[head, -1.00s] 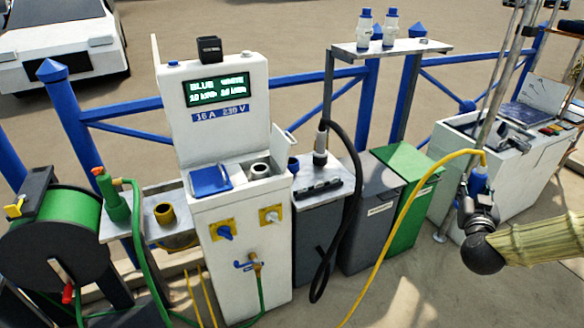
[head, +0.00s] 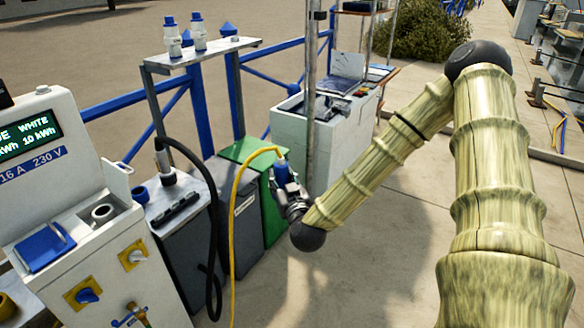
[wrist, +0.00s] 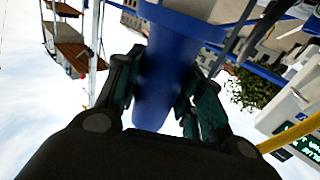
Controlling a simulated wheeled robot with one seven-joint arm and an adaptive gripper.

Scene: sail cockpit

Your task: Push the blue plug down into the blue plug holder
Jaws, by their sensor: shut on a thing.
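A small blue cup (head: 141,193) on the grey shelf, left of the black plug, looks like the blue plug holder. It is well to the left of my gripper, apart from the plug.
A black plug with a thick black cable (head: 213,240) stands on the grey shelf (head: 185,205). The white meter pedestal (head: 85,225) is at the left. A metal post (head: 311,110) rises just behind my gripper. Open paving lies in front of the bins.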

